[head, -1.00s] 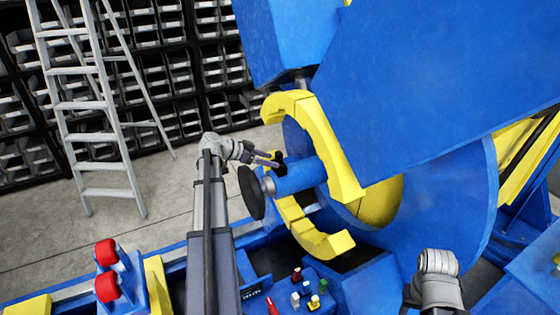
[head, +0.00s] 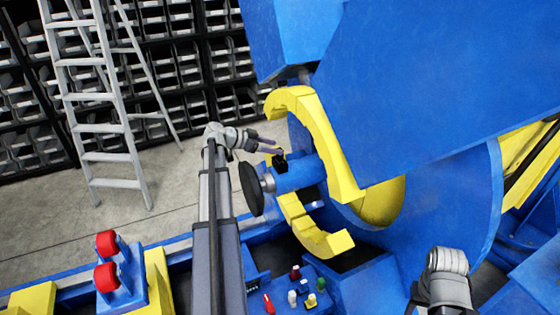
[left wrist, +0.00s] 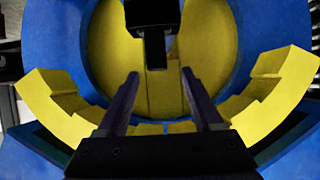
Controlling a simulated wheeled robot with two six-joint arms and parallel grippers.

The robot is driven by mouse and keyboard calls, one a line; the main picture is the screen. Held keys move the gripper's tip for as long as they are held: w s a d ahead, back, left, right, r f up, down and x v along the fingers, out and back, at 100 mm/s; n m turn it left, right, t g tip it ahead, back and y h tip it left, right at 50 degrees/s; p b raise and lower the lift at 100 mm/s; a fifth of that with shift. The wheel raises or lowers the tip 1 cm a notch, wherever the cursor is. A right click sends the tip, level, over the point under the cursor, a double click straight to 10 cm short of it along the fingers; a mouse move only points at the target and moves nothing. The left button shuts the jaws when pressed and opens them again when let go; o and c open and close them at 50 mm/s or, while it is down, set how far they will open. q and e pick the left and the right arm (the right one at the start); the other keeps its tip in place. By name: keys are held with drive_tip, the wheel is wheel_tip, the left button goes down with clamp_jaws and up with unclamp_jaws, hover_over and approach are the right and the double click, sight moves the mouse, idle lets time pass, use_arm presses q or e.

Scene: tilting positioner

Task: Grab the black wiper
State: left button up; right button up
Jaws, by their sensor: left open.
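The black wiper appears to be a small black block (head: 279,160) on top of a blue cylinder, close to a large black disc. In the left wrist view a black block with a narrower stem (left wrist: 154,48) hangs in from the top edge, before a yellow surface. My left gripper (head: 279,146) is open just above and beside the block, apart from it in the head view. In the left wrist view its two fingers (left wrist: 160,75) are spread, with the stem's end between and slightly beyond the tips. My right arm's grey wrist shows at lower right, but its fingers do not.
A yellow split ring (head: 325,140) curves around the blue cylinder (head: 300,177). The black disc (head: 251,188) stands at its left end. Large blue panels (head: 430,80) fill the upper right. A ladder (head: 100,100) and bin shelves are behind at left.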

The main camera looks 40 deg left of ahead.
use_arm(q)
drive_tip(key=shift+x, duration=0.8)
drive_tip(key=shift+w+d+f+b, duration=0.1)
drive_tip(key=shift+f+b, duration=0.15)
drive_tip(key=shift+b, duration=0.15)
drive_tip(key=b+x, duration=0.2)
drive_tip(key=x, duration=0.2)
drive_tip(key=shift+f, duration=0.35)
drive_tip(key=shift+w+d, duration=0.1)
drive_tip(key=shift+w, duration=0.05)
drive_tip(key=shift+r, duration=0.1)
clamp_jaws()
